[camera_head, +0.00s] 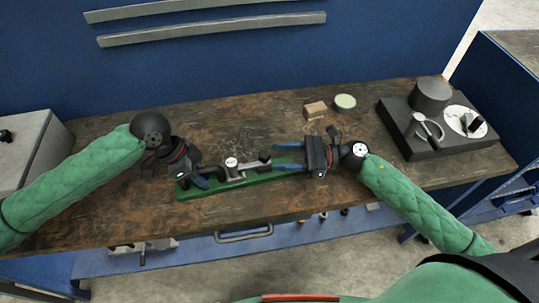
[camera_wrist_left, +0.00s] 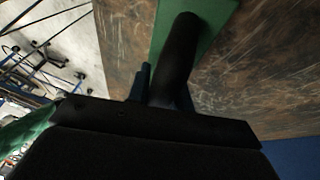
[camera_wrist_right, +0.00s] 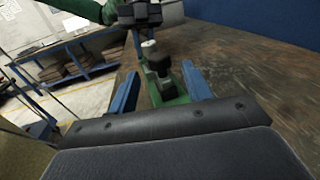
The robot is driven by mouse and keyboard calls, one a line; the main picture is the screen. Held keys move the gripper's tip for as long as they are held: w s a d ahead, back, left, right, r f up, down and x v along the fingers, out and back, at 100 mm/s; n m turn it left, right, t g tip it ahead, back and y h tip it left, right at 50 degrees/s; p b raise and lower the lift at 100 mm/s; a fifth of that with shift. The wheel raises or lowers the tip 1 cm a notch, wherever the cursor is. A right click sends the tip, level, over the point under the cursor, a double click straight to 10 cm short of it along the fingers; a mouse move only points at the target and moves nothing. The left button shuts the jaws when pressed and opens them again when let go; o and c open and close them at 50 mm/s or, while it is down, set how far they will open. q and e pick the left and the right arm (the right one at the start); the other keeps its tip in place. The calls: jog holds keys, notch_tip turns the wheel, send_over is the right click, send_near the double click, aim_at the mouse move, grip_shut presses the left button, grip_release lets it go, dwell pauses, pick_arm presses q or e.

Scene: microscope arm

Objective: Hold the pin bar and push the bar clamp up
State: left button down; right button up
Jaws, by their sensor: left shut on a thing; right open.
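A green base plate (camera_head: 235,184) lies on the bench and carries a grey metal fitting (camera_head: 238,170) with a black knob (camera_head: 265,157), which looks like the bar clamp. My left gripper (camera_head: 201,181) is at the plate's left end. In the left wrist view it is shut on a thick black bar (camera_wrist_left: 180,50), which looks like the pin bar. My right gripper (camera_head: 280,157) is open at the plate's right end, its blue fingers pointing left. In the right wrist view the black knob (camera_wrist_right: 158,66) stands ahead, between the open fingers and apart from them.
A brown block (camera_head: 315,110) and a round pale-green-topped tin (camera_head: 345,102) sit behind my right gripper. A dark microscope base (camera_head: 425,140) with loose parts on it stands at the right. The wooden bench (camera_head: 110,215) is bare in front and left of the plate.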

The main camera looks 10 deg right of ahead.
jog(key=d, duration=0.4)
jog(key=s+d, duration=0.1)
jog(key=d, duration=0.1)
jog(key=shift+d, duration=0.35)
pick_arm(q)
jog(key=c, duration=1.2)
grip_release()
jog(key=shift+o, duration=0.2)
